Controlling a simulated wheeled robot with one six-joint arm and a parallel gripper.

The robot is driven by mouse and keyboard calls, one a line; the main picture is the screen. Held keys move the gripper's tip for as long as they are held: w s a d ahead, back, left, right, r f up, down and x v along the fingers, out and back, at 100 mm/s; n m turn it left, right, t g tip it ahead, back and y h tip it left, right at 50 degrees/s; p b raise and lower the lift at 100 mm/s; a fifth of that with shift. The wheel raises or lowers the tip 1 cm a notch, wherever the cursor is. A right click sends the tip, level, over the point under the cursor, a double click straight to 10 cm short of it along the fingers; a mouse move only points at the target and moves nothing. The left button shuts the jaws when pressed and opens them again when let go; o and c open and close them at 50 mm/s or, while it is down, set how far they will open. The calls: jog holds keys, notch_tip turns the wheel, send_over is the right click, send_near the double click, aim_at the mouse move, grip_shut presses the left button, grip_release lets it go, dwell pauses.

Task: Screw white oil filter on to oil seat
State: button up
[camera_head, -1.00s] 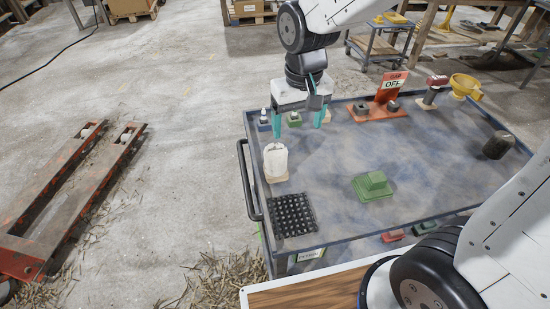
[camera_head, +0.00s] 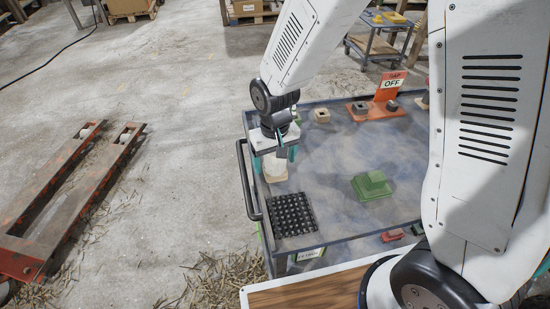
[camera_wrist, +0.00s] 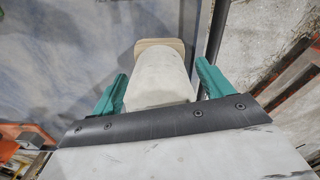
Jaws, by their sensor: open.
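The white oil filter (camera_head: 273,172) stands on a pale wooden base (camera_head: 277,179) near the left edge of the cart top. My gripper (camera_head: 275,159) is above it, with its teal fingers apart on either side of the filter's upper part. In the wrist view the filter (camera_wrist: 158,72) lies between the open fingers (camera_wrist: 160,82), with gaps on both sides. The wooden base (camera_wrist: 160,43) shows at its far end. My gripper hides the filter's top in the head view. I cannot tell which piece is the oil seat.
A black studded mat (camera_head: 291,215) lies just in front of the filter. A green stepped block (camera_head: 371,185) sits mid-cart. An orange stand with an OFF sign (camera_head: 381,97) and a small wooden block (camera_head: 322,115) are at the back. A black handle (camera_head: 246,180) runs along the left edge.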

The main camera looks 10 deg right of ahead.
jog(key=shift+f, duration=0.1)
jog(key=shift+c, duration=0.3)
jog(key=c, duration=1.1)
jog(key=shift+r, duration=0.2)
